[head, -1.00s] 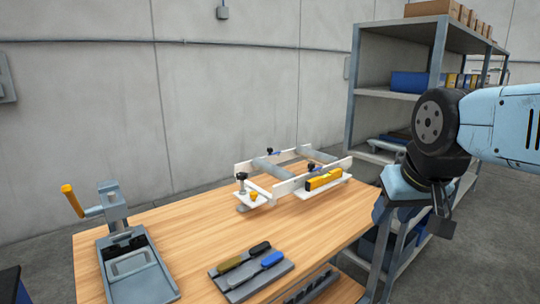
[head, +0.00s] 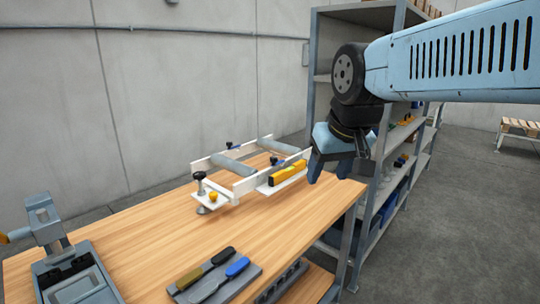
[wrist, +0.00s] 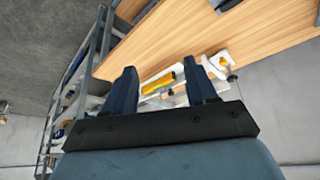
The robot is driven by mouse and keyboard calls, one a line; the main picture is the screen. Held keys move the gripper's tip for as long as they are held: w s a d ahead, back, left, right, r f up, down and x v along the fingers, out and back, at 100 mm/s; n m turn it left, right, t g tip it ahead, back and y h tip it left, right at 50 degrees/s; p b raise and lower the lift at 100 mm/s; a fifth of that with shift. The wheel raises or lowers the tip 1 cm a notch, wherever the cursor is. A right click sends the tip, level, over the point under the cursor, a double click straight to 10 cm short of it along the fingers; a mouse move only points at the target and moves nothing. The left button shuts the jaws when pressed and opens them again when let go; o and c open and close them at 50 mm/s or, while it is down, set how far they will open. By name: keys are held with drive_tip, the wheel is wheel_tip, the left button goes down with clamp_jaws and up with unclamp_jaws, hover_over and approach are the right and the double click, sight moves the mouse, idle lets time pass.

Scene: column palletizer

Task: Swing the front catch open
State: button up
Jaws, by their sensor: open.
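A white frame fixture (head: 238,196) with grey rollers stands on the wooden bench. It carries two small dark catches with blue parts, one at the far side (head: 230,145) and one near the middle (head: 276,160). I cannot tell for certain which is the front catch or how it is turned. A yellow level-like block (head: 287,173) lies on the right side plate. My gripper (head: 340,168) is open and empty, right of and above the fixture. In the wrist view the yellow block (wrist: 160,82) shows between and beyond the open fingers (wrist: 160,68); the catches are not clear there.
The bench (head: 150,240) has clear wood around the fixture. A black knob (head: 199,178) rises at its left corner. A grey tray (head: 215,280) with handled tools lies in front, and a grey lever device (head: 70,262) stands at left. A metal shelf rack (head: 385,190) stands behind right.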

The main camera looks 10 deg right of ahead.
drive_tip(key=w+r+n+g, duration=0.1)
drive_tip(key=w+r, duration=0.4)
drive_tip(key=w, duration=0.6)
drive_tip(key=n+g, duration=0.3)
drive_tip(key=g, duration=0.1)
hover_over(273, 157)
wheel_tip(273, 157, down, 7)
wheel_tip(273, 157, down, 13)
drive_tip(key=shift+f, duration=0.15)
drive_tip(key=shift+c, duration=0.3)
